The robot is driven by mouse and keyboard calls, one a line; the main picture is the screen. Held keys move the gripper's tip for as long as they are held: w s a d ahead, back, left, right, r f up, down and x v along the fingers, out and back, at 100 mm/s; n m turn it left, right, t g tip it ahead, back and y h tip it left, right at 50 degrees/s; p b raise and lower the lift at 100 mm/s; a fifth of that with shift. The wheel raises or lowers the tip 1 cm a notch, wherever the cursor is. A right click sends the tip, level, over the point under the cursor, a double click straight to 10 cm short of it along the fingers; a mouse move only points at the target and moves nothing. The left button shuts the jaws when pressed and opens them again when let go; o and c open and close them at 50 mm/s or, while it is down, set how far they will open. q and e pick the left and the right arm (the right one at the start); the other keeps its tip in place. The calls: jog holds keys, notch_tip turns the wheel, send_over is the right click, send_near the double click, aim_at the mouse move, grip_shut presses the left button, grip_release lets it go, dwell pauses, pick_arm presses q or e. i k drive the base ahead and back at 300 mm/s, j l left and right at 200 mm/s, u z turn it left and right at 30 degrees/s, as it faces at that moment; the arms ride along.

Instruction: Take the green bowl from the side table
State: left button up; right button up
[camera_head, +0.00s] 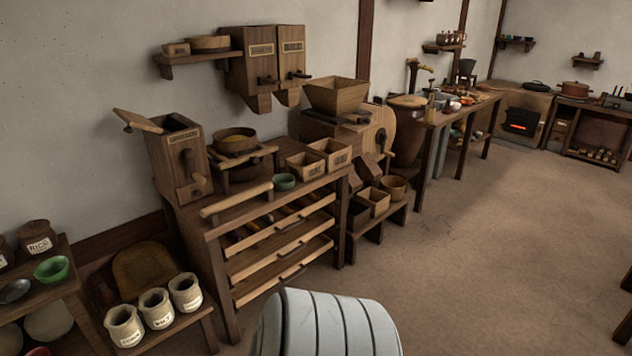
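A second, smaller bowl (284,182), blue-green in colour, stands on the wooden workbench (232,200) near the middle. Neither of my grippers is in view. The left part of the small table is cut off by the picture edge.
Several pale labelled jars (157,308) stand on a low shelf right of the small table. The workbench holds wooden boxes and a hopper box (180,158). A low bench (378,219) with small boxes stands beyond it.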

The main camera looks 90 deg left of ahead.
aim_at(54, 270)
jog(key=u, duration=4.4)
jog(key=i+l, duration=0.1)
jog(key=i, duration=0.15)
